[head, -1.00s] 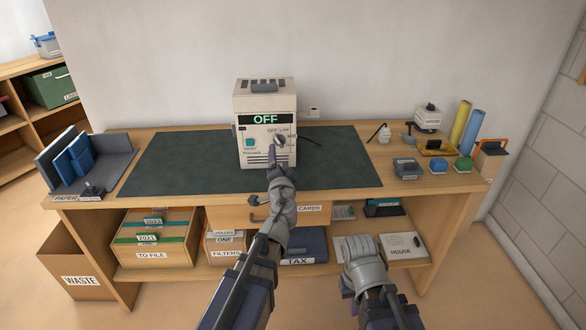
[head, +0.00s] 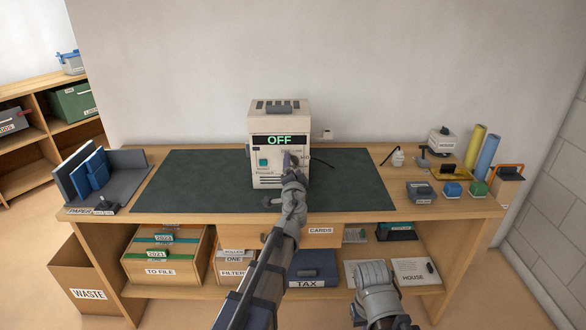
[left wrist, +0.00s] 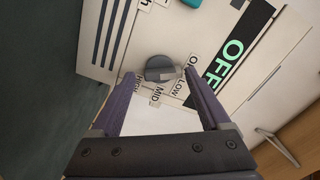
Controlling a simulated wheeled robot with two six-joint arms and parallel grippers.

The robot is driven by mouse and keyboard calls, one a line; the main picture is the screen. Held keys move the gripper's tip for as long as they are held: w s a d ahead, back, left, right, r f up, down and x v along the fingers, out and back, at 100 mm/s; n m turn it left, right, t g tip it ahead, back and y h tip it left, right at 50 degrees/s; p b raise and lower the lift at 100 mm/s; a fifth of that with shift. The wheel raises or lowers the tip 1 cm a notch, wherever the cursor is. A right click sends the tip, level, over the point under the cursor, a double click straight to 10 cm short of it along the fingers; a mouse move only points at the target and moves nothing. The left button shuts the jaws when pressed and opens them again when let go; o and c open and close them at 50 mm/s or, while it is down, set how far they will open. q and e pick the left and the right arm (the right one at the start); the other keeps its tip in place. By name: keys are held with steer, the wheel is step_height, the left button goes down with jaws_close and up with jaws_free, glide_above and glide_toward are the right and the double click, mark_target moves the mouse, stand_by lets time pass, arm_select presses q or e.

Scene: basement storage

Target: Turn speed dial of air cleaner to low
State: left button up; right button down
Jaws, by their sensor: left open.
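The air cleaner (head: 258,142) is a beige box standing on the dark green mat, its display reading OFF in green. Its grey speed dial (left wrist: 158,68) shows in the left wrist view, with Off, Low, MID and High labels around it. The dial's light mark points right, toward the Off label. My left gripper (head: 290,163) is in front of the panel and covers the dial in the head view. In the left wrist view its purple fingers (left wrist: 160,80) are open, with the dial between and just beyond their tips; contact cannot be told. My right gripper (head: 374,275) is low before the shelf, its fingers unclear.
The green mat (head: 200,185) is bare left of the air cleaner. A teal button (head: 264,162) is on the panel left of the dial. File holders (head: 95,175) stand at the desk's left, several small items at its right. Boxes (head: 165,262) fill the shelf below.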

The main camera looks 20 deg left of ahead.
arm_select(q)
jaws_close()
stand_by(0.7)
